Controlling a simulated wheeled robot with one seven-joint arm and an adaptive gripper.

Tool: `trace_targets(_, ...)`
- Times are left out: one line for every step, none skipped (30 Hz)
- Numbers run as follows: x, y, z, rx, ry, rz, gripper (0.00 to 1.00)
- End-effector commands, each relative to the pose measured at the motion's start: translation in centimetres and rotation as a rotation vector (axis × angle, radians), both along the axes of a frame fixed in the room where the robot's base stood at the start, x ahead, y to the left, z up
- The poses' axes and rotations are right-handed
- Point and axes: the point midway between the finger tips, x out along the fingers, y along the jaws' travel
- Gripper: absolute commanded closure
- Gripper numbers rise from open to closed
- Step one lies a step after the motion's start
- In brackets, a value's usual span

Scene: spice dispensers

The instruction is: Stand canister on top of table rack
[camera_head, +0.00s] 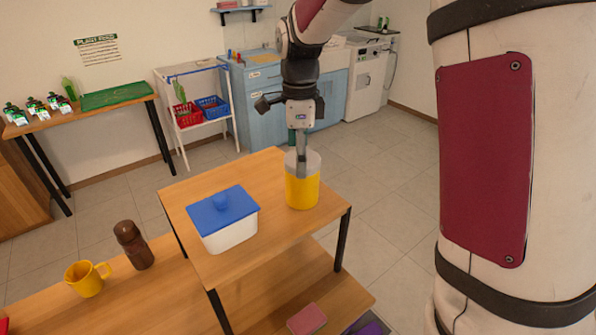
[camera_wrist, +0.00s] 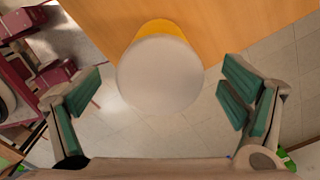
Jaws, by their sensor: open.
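The yellow canister (camera_head: 302,190) with a grey lid stands upright on the wooden top of the table rack (camera_head: 258,175), near its right edge. In the wrist view the canister's round pale lid (camera_wrist: 158,77) shows at upper middle, with a yellow rim of its body behind. My gripper (camera_head: 301,168) points down at the canister, and one finger hides part of its lid and side. In the wrist view my gripper (camera_wrist: 161,82) is open, with green-padded fingers apart on both sides of the lid. Gaps show between fingers and lid; no contact is visible.
A white box with a blue lid (camera_head: 226,218) stands left of the canister on the same top. A lower shelf (camera_head: 300,289) holds a pink block (camera_head: 307,320). A brown shaker (camera_head: 133,244) and yellow mug (camera_head: 87,278) stand on the lower-left table.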

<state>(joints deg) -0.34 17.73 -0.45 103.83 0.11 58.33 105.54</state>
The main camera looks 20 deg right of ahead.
Motion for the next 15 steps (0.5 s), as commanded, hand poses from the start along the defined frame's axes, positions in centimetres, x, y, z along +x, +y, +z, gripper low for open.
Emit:
trace_targets(0.3,0.0,1.0,0.0,-0.006,0.0,0.08)
trace_targets(0.3,0.0,1.6,0.001,-0.005,0.0,0.08)
trace_targets(0.2,0.0,2.4,0.0,-0.004,0.0,0.08)
trace_targets(0.2,0.0,2.9,0.001,-0.005,-0.001,0.08)
trace_targets(0.2,0.0,3.4,0.0,-0.004,-0.001,0.08)
trace_targets(0.2,0.0,4.0,0.001,-0.004,-0.001,0.08)
trace_targets(0.1,0.0,4.5,0.0,-0.002,-0.001,0.08)
trace_targets(0.2,0.0,4.8,0.0,-0.003,-0.001,0.08)
trace_targets(0.1,0.0,5.3,0.0,-0.002,-0.001,0.08)
trace_targets(0.1,0.0,5.6,0.0,-0.002,-0.001,0.08)
trace_targets(0.1,0.0,5.8,0.001,-0.001,-0.001,0.08)
trace_targets(0.0,0.0,6.0,0.001,-0.001,0.001,0.08)
trace_targets(-0.1,0.0,6.2,0.0,-0.002,0.006,0.08)
trace_targets(-0.3,0.0,6.5,0.001,-0.005,0.016,0.08)
trace_targets(-0.6,0.0,6.9,0.001,-0.013,0.041,0.08)
